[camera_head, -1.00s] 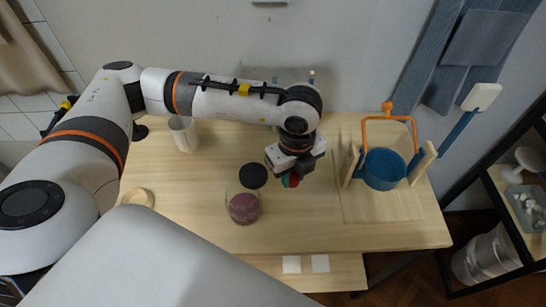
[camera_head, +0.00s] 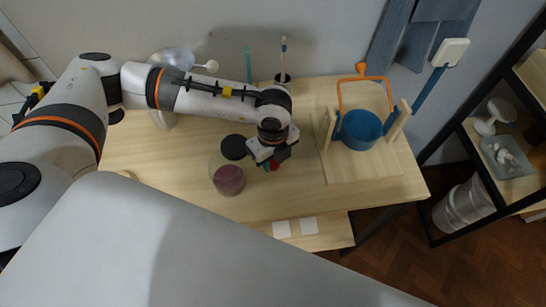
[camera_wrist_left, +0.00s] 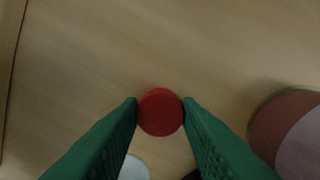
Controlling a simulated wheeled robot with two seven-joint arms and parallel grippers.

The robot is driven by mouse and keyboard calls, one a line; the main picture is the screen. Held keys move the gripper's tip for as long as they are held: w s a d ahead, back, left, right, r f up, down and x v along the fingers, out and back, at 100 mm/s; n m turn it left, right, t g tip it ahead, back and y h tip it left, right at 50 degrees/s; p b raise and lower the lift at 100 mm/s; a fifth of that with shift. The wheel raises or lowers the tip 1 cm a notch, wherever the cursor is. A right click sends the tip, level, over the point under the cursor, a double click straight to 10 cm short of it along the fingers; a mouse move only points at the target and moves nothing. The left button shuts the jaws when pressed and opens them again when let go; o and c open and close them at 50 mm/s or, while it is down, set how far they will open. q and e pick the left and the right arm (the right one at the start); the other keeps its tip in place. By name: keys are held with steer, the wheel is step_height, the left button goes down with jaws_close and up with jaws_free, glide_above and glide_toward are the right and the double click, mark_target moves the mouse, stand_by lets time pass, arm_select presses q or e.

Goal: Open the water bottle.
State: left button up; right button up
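My left gripper (camera_head: 270,163) hangs over the middle of the table. In the left wrist view its green fingers (camera_wrist_left: 160,110) touch a round red cap (camera_wrist_left: 160,112) from both sides. The red cap also shows under the gripper in the head view (camera_head: 273,166). No bottle body is visible below the cap, and I cannot tell whether the cap sits on one. A pale round shape (camera_wrist_left: 135,168) shows partly between the fingers at the bottom of the wrist view; I cannot tell what it is. My right gripper is not in view.
A jar with maroon contents (camera_head: 228,180) and a black disc (camera_head: 235,147) stand left of the gripper. A cup with brushes (camera_head: 283,78) stands behind.

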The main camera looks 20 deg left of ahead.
mark_target(273, 163)
arm_select(q)
steer(key=shift+o, duration=1.4)
steer(key=shift+r, duration=0.15)
step_height(273, 163, up, 12)
steer(key=b, duration=0.2)
steer(key=shift+s, duration=0.1)
